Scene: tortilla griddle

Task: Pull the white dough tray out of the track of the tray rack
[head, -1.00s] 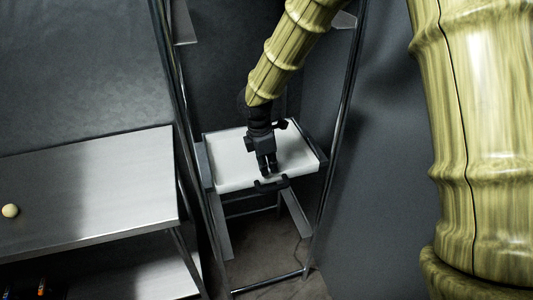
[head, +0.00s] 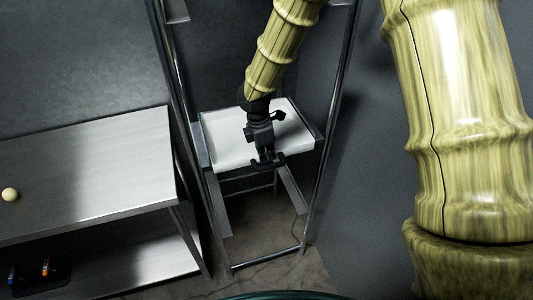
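The white dough tray (head: 222,143) lies in the metal tray rack (head: 213,205), at about the middle height that shows. A dark handle (head: 277,163) sits at the middle of its front edge. My gripper (head: 267,160) points down at the front edge, with its fingertips at the handle. The fingers are small and dark against the dark handle, so I cannot tell whether they are closed on it. My wrist hides part of the tray's middle.
A steel table (head: 120,165) stands to the left of the rack, with a small pale ball (head: 10,194) on top. Dark items with orange and blue parts lie on its lower shelf. A grey wall is at the right. Floor shows under the tray.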

